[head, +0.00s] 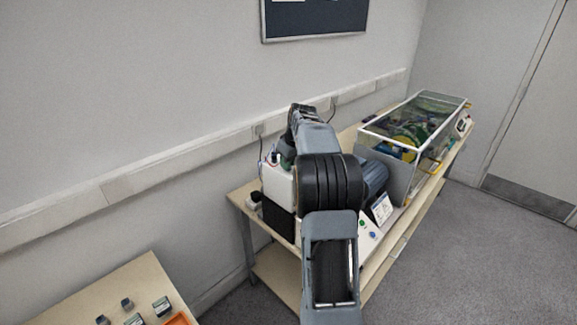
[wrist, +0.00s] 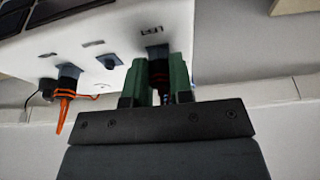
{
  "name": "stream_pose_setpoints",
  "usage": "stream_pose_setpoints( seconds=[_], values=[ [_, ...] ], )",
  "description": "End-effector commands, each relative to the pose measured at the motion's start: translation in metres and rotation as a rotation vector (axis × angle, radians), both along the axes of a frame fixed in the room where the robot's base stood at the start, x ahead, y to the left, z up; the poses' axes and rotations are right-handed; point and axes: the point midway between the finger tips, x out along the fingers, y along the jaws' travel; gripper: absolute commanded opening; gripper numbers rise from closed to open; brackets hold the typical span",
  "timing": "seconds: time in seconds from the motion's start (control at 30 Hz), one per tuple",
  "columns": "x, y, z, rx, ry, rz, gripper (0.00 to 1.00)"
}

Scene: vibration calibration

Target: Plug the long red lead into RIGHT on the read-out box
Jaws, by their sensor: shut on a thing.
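The white read-out box (wrist: 110,22) fills the upper part of the wrist view, and it also shows beside my arm in the head view (head: 279,188). My gripper (wrist: 158,70) has its green fingers close to the box face, shut on a dark plug (wrist: 159,78) with a dull reddish tint. The plug is in line with a blue socket (wrist: 157,52) and appears to meet it; how deep it sits is hidden by the fingers. An orange-red plug and lead (wrist: 66,90) sit at another blue socket to the left.
A small dark socket (wrist: 109,62) lies between the two blue ones. In the head view, a clear-covered rig (head: 415,125) stands farther along the bench. A second table (head: 120,285) with small blocks is at lower left. Grey floor (head: 450,260) lies open at right.

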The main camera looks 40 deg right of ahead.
Motion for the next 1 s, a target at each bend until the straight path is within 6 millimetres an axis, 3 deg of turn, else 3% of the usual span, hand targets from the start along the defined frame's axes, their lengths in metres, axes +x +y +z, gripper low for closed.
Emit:
stream_pose_setpoints(
  seconds=[0.13, 1.0],
  values=[
    [0.0, -0.0001, 0.0001, 0.0, 0.0, 0.0, 0.0],
    [0.0007, -0.0015, 0.0011, 0.0, 0.0, 0.287, 0.0]
  ],
)
